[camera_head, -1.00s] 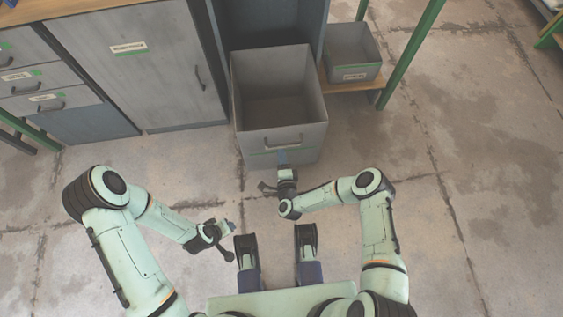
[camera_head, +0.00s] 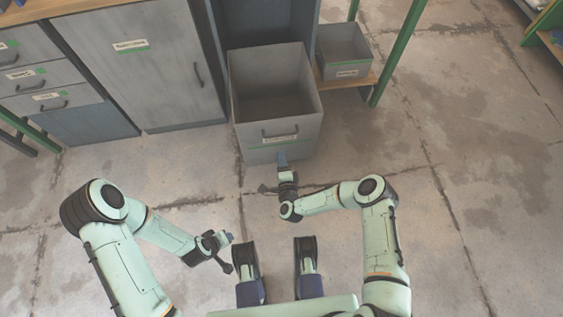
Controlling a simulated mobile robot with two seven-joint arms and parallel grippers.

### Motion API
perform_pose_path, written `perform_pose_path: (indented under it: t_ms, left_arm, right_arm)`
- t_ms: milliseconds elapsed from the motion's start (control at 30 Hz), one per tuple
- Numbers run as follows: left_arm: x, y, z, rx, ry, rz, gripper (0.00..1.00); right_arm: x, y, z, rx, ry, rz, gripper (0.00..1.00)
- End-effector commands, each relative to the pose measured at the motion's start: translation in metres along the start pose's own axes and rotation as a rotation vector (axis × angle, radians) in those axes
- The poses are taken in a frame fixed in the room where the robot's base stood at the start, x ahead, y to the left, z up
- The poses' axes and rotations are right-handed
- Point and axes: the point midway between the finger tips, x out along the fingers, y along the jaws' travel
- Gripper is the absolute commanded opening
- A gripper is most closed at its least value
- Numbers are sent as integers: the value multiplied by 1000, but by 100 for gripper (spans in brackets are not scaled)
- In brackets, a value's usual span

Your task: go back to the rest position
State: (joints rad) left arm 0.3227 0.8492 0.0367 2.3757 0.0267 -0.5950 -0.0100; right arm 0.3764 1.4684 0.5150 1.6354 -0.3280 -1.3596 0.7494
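My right gripper (camera_head: 283,160) points forward, just in front of the open grey drawer (camera_head: 276,142). Its fingers are small and seen from above, so I cannot tell whether they are open or shut. No object shows in it. My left gripper (camera_head: 228,238) is low, left of the middle of the picture, over the floor and pointing right. Its finger gap is too small to read. Both arms are bent at the elbow, on either side of my base.
The grey drawer stands pulled out from the cabinet and looks empty inside. A closed grey cabinet door (camera_head: 150,70) and small drawers (camera_head: 38,77) are at the left. A small grey bin (camera_head: 345,52) sits on a wooden shelf (camera_head: 362,82) beside a green post. The floor at right is clear.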

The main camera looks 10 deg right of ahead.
Motion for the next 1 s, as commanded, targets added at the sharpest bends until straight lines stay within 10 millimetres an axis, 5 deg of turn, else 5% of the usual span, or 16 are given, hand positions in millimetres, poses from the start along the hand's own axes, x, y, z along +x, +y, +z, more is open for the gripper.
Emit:
perform_pose_path:
  t_ms: [567, 667, 800, 1000]
  left_arm:
    - [0, 0, 0, 0, -1, 0, 43]
    - [0, 0, 0, 0, -1, 0, 43]
    - [0, 0, 0, 0, -1, 0, 43]
    - [0, 0, 0, 0, -1, 0, 43]
  right_arm:
    - [-9, 6, 2, -91, -61, 65, 35]
    - [-35, 23, -3, -283, -182, 209, 35]
    - [-105, 56, -36, -597, -391, 484, 35]
    - [-194, 74, -80, -811, -594, 751, 35]
